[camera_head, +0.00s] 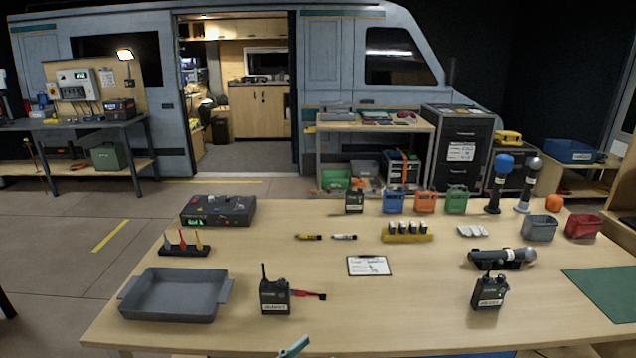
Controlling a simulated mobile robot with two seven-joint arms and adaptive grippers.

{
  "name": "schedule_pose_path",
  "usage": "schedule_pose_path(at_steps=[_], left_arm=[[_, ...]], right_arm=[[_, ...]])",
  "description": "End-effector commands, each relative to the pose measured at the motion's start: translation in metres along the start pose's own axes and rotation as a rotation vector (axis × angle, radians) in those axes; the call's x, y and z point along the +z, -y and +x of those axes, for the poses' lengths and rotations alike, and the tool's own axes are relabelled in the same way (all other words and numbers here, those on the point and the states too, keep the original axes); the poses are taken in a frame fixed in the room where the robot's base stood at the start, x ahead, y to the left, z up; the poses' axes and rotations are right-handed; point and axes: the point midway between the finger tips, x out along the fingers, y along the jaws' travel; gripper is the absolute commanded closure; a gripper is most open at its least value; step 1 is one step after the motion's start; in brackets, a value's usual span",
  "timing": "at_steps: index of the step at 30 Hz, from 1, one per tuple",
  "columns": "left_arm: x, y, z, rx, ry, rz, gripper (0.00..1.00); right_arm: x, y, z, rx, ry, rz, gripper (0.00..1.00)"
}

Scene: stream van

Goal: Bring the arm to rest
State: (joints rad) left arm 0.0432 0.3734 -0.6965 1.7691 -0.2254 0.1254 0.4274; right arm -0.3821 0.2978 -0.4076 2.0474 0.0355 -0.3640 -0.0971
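A small teal and dark piece (294,347) juts up at the bottom edge, left of the middle, in front of the table's near edge. It may be the tip of my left gripper, but too little shows to tell whether it is open or holds anything. My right gripper is not in view. No arm reaches over the wooden table (400,330).

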Motion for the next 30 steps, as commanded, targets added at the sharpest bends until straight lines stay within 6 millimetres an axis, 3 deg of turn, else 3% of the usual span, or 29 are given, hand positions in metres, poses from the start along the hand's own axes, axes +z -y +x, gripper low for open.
schedule_pose_path(at_steps=[1, 5, 10, 15, 18, 22, 30], left_arm=[[0.023, 0.002, -0.017, -0.06, 0.046, -0.021, 0.57], [0.076, 0.012, -0.064, -0.201, 0.184, -0.039, 0.57], [0.148, 0.017, -0.148, -0.349, 0.413, -0.056, 0.57], [0.195, 0.011, -0.225, -0.427, 0.605, -0.061, 0.57], [0.21, 0.007, -0.254, -0.445, 0.675, -0.061, 0.57], [0.217, 0.005, -0.271, -0.455, 0.714, -0.061, 0.57], [0.217, 0.005, -0.272, -0.455, 0.718, -0.059, 0.57]], right_arm=[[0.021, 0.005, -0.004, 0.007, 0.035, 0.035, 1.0], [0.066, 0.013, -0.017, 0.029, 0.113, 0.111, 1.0], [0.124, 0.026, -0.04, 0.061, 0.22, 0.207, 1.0], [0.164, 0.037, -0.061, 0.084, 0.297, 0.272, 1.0], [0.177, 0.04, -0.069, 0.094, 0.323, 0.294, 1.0], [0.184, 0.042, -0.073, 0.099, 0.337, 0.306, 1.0], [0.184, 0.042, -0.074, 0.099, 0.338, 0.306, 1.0]])
